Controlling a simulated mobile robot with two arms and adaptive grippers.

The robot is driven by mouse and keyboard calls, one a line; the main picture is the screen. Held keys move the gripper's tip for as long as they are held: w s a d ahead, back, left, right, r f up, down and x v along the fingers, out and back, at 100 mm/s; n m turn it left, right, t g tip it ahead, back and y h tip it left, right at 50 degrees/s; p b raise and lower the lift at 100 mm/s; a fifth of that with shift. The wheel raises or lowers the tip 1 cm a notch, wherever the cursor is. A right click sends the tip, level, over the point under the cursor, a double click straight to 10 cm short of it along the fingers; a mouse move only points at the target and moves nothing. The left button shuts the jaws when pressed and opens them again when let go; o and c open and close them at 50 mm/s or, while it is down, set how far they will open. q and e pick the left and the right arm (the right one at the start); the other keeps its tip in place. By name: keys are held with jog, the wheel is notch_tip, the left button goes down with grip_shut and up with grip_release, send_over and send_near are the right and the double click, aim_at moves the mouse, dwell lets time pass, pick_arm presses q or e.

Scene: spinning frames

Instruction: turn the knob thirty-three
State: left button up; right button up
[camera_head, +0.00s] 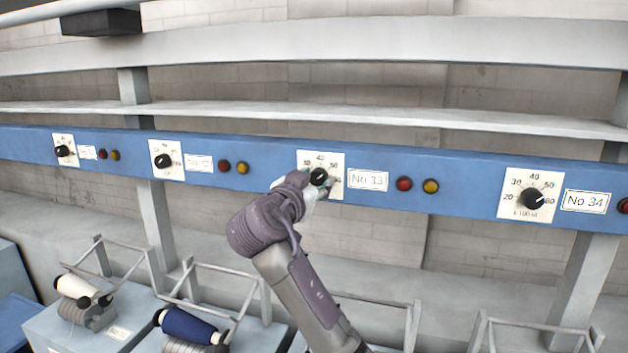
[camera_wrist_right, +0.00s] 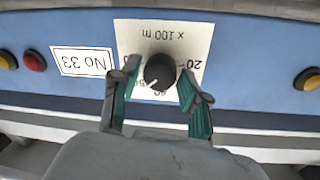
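The black knob of No 33 (camera_head: 319,176) sits on a white dial plate (camera_head: 336,160) on the blue rail, left of the label "No 33" (camera_head: 368,181). In the right wrist view, which is upside down, the knob (camera_wrist_right: 160,71) lies between the fingertips of my right gripper (camera_wrist_right: 158,84). The fingers are spread, with a visible gap on each side of the knob. A pale pointer mark on the knob faces lower left there, near the partly hidden high numbers. In the head view my right gripper (camera_head: 312,186) covers the dial's lower part. My left gripper is out of view.
A red button (camera_head: 404,184) and a yellow button (camera_head: 430,186) sit right of the label. Similar knobs stand along the rail, such as the No 34 knob (camera_head: 533,199) and another knob (camera_head: 162,161) to the left.

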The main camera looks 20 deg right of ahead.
grip_shut()
jog(key=shift+f+n+b, duration=0.1)
jog(key=shift+n+b, duration=0.7)
jog(key=shift+n, duration=0.1)
jog(key=n+b, duration=0.1)
jog(key=n, duration=0.1)
jog(key=shift+n, duration=0.3)
jog(key=n+b, duration=0.1)
jog(key=n, duration=0.1)
jog(key=shift+n+t, duration=0.3)
jog(key=shift+n, duration=1.5)
